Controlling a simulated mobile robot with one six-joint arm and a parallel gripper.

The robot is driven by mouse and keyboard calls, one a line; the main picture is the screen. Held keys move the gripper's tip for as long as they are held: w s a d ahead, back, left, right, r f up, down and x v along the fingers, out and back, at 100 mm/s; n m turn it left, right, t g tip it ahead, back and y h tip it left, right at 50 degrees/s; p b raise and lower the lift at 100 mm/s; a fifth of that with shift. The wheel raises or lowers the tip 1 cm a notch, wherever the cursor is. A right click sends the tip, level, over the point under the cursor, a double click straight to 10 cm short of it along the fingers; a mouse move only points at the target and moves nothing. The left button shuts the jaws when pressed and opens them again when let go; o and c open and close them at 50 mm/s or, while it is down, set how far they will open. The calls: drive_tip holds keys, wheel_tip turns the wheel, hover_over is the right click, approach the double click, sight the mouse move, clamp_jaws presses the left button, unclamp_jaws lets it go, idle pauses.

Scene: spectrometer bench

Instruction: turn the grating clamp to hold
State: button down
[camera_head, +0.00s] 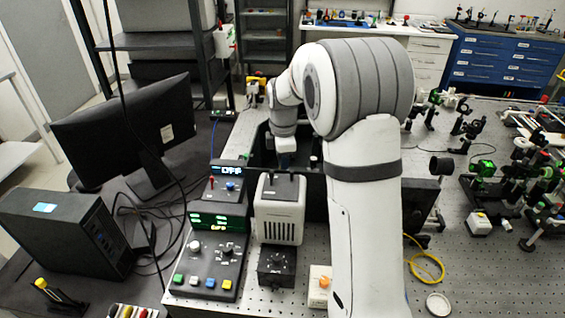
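My arm reaches from the right foreground over the bench and bends down at its far end. My gripper (286,152) is at that end, low inside or just in front of a dark open enclosure (315,182) behind the white instrument. Its fingertips are hidden or too small to make out, so I cannot see whether it is open or shut, or whether it touches anything. I cannot make out the grating clamp; my arm and the enclosure's dark walls cover much of that area.
A white vented instrument (280,212), a black knob box (277,266) and a control panel (213,262) stand in front of the enclosure. A monitor (125,130) and a computer (65,235) are left. Optical mounts (470,128) and a yellow cable (428,272) lie right.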

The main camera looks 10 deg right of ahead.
drive_tip(key=shift+m, duration=0.4)
drive_tip(key=m, duration=0.3)
drive_tip(key=shift+m+b, duration=0.3)
drive_tip(key=shift+b, duration=0.1)
drive_tip(key=m, duration=0.4)
drive_tip(key=shift+m+b, duration=0.3)
drive_tip(key=m, duration=0.4)
drive_tip(key=shift+m, duration=0.3)
drive_tip(key=shift+m+b, duration=0.35)
drive_tip(key=shift+m, duration=1.85)
drive_tip(key=c, duration=1.3)
unclamp_jaws()
drive_tip(key=shift+r, duration=0.1)
